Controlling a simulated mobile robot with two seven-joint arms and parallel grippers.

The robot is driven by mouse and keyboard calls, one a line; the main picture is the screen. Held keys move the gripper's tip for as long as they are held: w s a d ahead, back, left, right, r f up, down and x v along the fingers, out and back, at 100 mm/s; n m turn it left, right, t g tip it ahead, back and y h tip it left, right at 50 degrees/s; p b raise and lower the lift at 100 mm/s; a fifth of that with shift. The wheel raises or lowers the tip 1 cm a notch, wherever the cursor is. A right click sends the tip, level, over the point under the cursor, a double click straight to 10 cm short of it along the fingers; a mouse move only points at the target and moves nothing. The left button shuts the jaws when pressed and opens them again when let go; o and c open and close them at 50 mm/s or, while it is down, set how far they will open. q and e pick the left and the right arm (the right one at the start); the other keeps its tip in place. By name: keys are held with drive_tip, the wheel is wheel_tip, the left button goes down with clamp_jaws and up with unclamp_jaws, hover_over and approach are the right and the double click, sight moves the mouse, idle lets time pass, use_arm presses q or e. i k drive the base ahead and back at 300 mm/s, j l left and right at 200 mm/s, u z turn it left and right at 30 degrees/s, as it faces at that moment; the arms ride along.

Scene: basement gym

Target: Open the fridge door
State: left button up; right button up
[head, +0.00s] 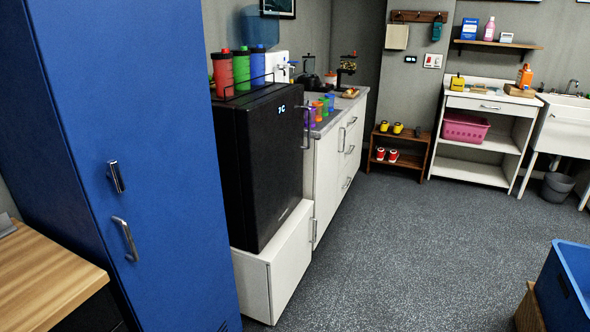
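The fridge (262,165) is a small black box with a lit display near its top. It stands on a low white cabinet left of the middle in the head view, and its door looks shut. A vertical metal handle (306,128) shows at the right edge of the fridge front. Neither my left nor my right gripper is in view.
A tall blue locker (160,200) stands close on the left, beside the fridge. A wooden tabletop (45,275) is at the lower left. Several bottles stand on the fridge. A blue crate (560,290) is at the lower right. The grey floor (420,250) between is clear.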

sight(270, 127)
drive_tip(key=j+z, duration=0.45)
drive_tip(key=j, duration=0.75)
drive_tip(key=i+l, duration=0.25)
drive_tip(key=i, duration=0.15)
drive_tip(key=i+l+z, duration=0.1)
drive_tip(key=i+l, duration=0.2)
drive_tip(key=i, duration=0.15)
drive_tip(key=i+l+z, duration=0.1)
drive_tip(key=i+l, duration=0.15)
drive_tip(key=i, duration=0.15)
drive_tip(key=i+l, duration=0.2)
drive_tip(key=i, duration=0.25)
